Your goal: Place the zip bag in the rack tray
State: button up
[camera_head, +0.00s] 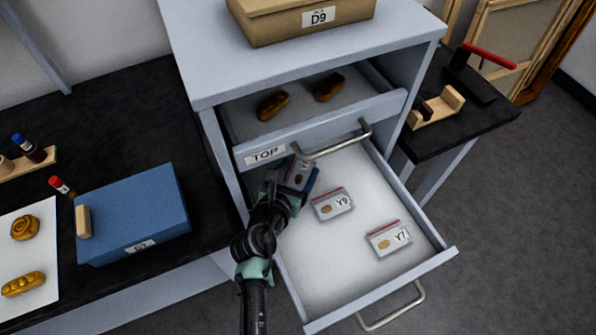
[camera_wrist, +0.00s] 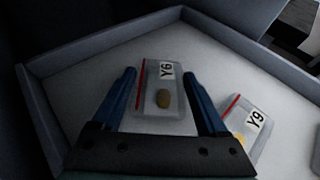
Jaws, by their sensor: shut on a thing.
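A clear zip bag marked Y6 (camera_wrist: 157,110), with a red strip and a small tan piece inside, lies between the fingers of my gripper (camera_wrist: 160,80) in the wrist view. My gripper is shut on this bag. In the head view my gripper (camera_head: 297,180) is inside the open lower drawer, near its back left, and partly covers the bag (camera_head: 300,172). Two more zip bags, Y9 (camera_head: 332,203) and Y7 (camera_head: 389,238), lie apart on the drawer floor. Y9 also shows in the wrist view (camera_wrist: 245,118). I cannot tell which thing is the rack tray.
The drawer marked TOP (camera_head: 265,154) is partly open above, holding two brown pieces; its handle (camera_head: 338,143) overhangs the lower drawer. A box D9 (camera_head: 300,20) stands on the cabinet. A blue box (camera_head: 132,215) is on the left table. A wooden holder (camera_head: 437,108) is on the right table.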

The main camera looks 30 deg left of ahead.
jog(key=shift+w+f, duration=0.2)
jog(key=shift+f, duration=0.05)
jog(key=shift+f, duration=0.1)
jog(key=o, duration=1.2)
jog(key=shift+s+r, duration=0.15)
jog(key=shift+r, duration=0.05)
jog(key=p+v, duration=0.1)
jog(key=v, duration=1)
jog(key=shift+s+r+p, duration=0.1)
jog(key=shift+s+p, duration=0.1)
jog(key=shift+p, duration=0.15)
jog(key=shift+s, duration=0.15)
